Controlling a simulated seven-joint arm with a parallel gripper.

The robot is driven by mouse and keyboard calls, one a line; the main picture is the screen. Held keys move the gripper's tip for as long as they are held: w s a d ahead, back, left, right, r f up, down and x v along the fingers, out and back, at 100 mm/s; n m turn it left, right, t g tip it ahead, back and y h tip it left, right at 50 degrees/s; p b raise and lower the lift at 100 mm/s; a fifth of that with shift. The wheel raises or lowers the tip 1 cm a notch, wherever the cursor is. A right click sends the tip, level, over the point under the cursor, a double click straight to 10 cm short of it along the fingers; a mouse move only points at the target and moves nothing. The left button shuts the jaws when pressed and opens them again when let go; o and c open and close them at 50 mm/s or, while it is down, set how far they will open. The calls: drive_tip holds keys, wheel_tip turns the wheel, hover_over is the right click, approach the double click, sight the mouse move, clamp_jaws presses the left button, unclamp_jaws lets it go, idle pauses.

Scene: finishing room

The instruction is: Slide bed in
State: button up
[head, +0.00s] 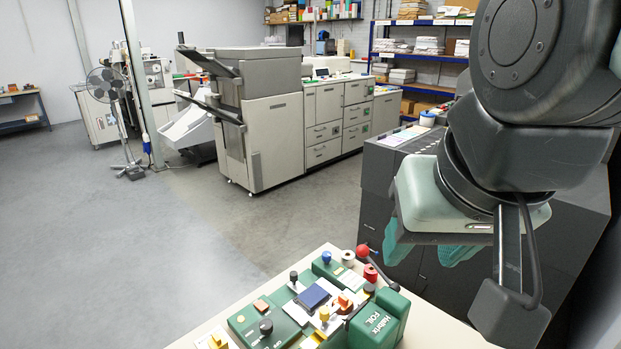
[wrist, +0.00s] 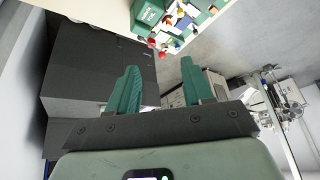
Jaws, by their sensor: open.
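A green foil press (head: 372,322) stands on a pale table at the bottom of the head view. A flat bed with a dark blue pad (head: 314,296) lies left of its tall green head, in the open. A red ball knob (head: 363,251) on a dark lever rises behind it.
The pale table (head: 440,331) is bare at the press's right. Dark cabinets (head: 385,170) stand behind, below my gripper. A large grey printer (head: 270,130), a fan (head: 108,90) and shelves (head: 430,60) are farther back. Open floor lies to the left.

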drive_tip(key=w+a+m+g+y, duration=0.1)
drive_tip(key=w+a+m+g, duration=0.15)
drive_tip(key=w+m, duration=0.8)
drive_tip(key=m+g+h, duration=0.1)
drive_tip(key=m+g, duration=0.2)
drive_tip(key=m, duration=1.5)
hover_over(294, 274)
wheel_tip(294, 274, down, 30)
drive_tip(key=r, duration=0.1)
wheel_tip(294, 274, down, 11)
drive_tip(key=shift+f, duration=0.15)
drive_tip(key=shift+c, duration=0.2)
clamp_jaws()
